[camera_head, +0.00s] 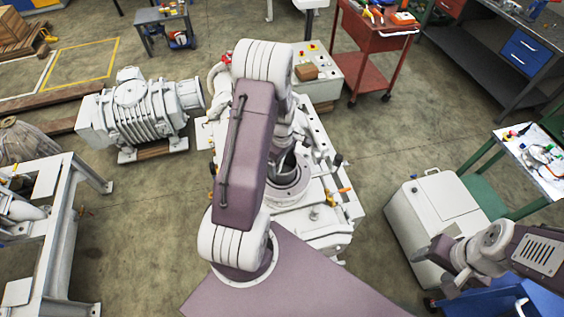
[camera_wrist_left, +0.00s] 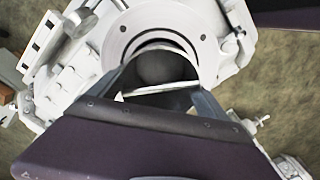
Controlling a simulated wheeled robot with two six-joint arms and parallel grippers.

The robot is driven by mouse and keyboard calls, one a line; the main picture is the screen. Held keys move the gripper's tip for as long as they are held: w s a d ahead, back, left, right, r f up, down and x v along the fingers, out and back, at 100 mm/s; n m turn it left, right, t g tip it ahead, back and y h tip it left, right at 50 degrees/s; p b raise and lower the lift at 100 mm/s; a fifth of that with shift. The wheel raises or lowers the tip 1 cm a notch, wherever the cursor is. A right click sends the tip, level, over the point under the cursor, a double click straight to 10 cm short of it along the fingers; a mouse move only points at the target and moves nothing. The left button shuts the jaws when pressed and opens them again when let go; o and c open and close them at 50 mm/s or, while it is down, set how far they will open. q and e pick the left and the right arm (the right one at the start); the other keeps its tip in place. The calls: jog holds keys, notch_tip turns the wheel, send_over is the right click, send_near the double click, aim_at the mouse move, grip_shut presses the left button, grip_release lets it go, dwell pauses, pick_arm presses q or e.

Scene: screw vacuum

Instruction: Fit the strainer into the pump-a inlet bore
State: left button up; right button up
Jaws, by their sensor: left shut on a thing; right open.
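The pump-a inlet bore is the round opening inside a pale flange ring (camera_head: 293,194) on the white pump body, below my left arm. In the left wrist view the flange ring (camera_wrist_left: 205,28) fills the top centre, with bolt holes around a dark opening. My left gripper (camera_head: 283,163) is over the bore, partly hidden by its own arm. In the wrist view its two fingers (camera_wrist_left: 160,97) are shut on the strainer (camera_wrist_left: 165,66), a dark grey rounded piece lined up with the opening. I cannot tell whether it is inside. My right gripper (camera_head: 447,268) is open and empty at the lower right.
A ribbed grey-white machine (camera_head: 140,112) stands on the floor to the left. A white box (camera_head: 436,212) stands to the right, near my right gripper. A red tool cart (camera_head: 374,40) is at the back.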

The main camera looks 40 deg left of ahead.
pick_arm(q)
jog(key=shift+f+b, duration=1)
jog(key=shift+f, duration=0.3)
jog(key=o, duration=1.3)
jog(key=shift+r, duration=0.35)
notch_tip(320, 180, up, 8)
jog(key=shift+r+b, duration=0.25)
jog(key=shift+b, duration=0.8)
